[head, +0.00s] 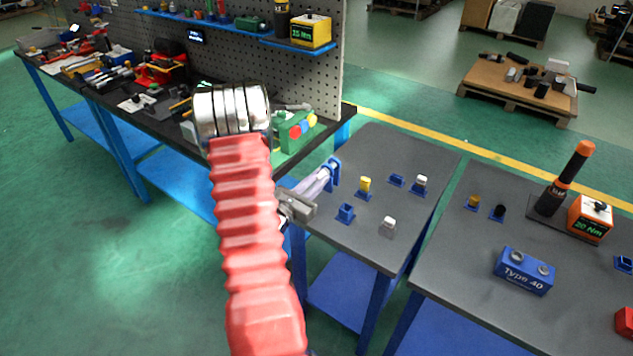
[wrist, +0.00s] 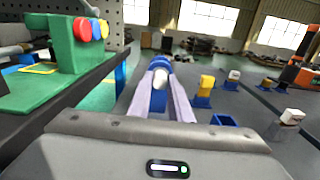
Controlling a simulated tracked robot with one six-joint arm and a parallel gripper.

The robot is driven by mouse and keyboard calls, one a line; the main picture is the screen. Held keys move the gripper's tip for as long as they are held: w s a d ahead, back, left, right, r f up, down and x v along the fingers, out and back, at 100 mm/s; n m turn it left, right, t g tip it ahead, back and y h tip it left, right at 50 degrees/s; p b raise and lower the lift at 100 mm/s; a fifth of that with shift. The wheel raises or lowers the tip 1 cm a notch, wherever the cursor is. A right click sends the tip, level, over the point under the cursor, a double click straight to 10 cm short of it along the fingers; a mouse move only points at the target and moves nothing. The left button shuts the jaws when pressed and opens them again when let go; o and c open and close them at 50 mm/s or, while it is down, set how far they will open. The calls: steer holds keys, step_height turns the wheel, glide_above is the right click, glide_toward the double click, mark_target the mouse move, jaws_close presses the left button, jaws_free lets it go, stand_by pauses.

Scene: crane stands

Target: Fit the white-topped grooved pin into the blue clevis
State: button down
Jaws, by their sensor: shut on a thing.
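My gripper (head: 326,175) reaches over the left edge of the middle table, and its pale fingers are shut on a white-ended piece, taken as the white-topped pin (wrist: 160,78). Blue parts, taken as the blue clevis (head: 335,170), show at the fingertips; in the wrist view, the clevis (wrist: 158,102) shows below and behind the white end. The fingers hide part of it, so I cannot tell how far the pin sits in the clevis. The pin's grooves are not visible.
On the middle table stand a yellow-topped piece (head: 365,185), two white-topped pieces (head: 421,182) (head: 388,226) and two low blue holders (head: 345,213) (head: 397,180). A green block with coloured buttons (head: 297,128) is on the bench at left. A blue Type 40 block (head: 524,270) is on the right table.

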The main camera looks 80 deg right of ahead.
steer(key=shift+d, duration=0.2)
steer(key=c, duration=1.5)
jaws_free()
steer(key=shift+c, duration=0.2)
steer(key=shift+v, duration=2.45)
steer(key=shift+a, duration=0.15)
steer(key=v, duration=1.3)
steer(key=shift+w+a, duration=0.15)
steer(key=shift+a, duration=0.1)
